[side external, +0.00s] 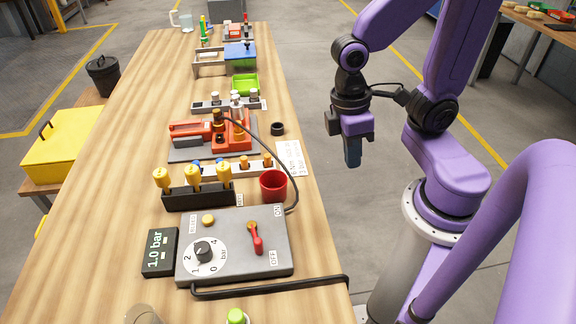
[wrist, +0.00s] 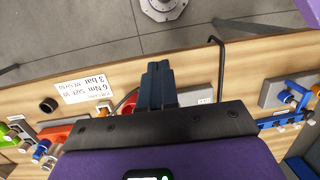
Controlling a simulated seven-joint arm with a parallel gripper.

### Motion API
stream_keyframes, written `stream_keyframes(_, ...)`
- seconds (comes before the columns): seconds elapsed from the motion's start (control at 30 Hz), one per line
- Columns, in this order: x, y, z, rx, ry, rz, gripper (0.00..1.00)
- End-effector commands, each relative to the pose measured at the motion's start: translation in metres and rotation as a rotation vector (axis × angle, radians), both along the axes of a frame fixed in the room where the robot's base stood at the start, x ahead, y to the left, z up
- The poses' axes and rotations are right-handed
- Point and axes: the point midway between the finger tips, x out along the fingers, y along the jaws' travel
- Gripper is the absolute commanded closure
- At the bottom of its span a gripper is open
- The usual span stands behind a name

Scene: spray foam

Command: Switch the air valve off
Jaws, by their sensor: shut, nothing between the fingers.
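The air valve is a red lever (side external: 257,243) on a brass pivot, at the right part of a grey control box (side external: 228,270). An ON label (side external: 277,211) is beyond the lever and an OFF label (side external: 273,258) is nearer the camera. The red handle extends from the pivot toward the OFF side in the picture; its exact setting is hard to tell. My gripper (side external: 352,160) is shut and empty, in the air off the bench's right edge, apart from the valve. In the wrist view its fingers (wrist: 157,84) are together, and the gripper body hides most of the box.
The box also carries a dial (side external: 204,251) and a yellow button. A pressure display (side external: 160,252) reads 1.0 bar. A red cup (side external: 273,186), a black rack (side external: 198,197) with yellow-topped items and a dark hose (side external: 292,190) are close by.

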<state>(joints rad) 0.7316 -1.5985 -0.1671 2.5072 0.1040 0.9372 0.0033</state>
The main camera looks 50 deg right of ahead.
Motion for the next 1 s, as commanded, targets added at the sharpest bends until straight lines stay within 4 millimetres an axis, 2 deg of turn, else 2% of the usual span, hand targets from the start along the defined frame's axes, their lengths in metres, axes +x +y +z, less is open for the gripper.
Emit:
stream_keyframes(0.3,-0.024,0.006,0.02,0.08,-0.136,0.254,1.0)
stream_keyframes(0.43,-0.027,0.008,0.023,0.094,-0.159,0.293,1.0)
stream_keyframes(0.5,-0.023,0.009,0.023,0.096,-0.181,0.307,1.0)
stream_keyframes(0.57,-0.012,0.01,0.021,0.095,-0.219,0.321,1.0)
stream_keyframes(0.67,0.019,0.014,0.018,0.095,-0.329,0.372,1.0)
stream_keyframes(0.73,0.046,0.019,0.016,0.098,-0.425,0.43,1.0)
stream_keyframes(0.9,0.103,0.035,0.015,0.125,-0.628,0.634,1.0)
stream_keyframes(1.0,0.124,0.047,0.014,0.158,-0.71,0.78,1.0)
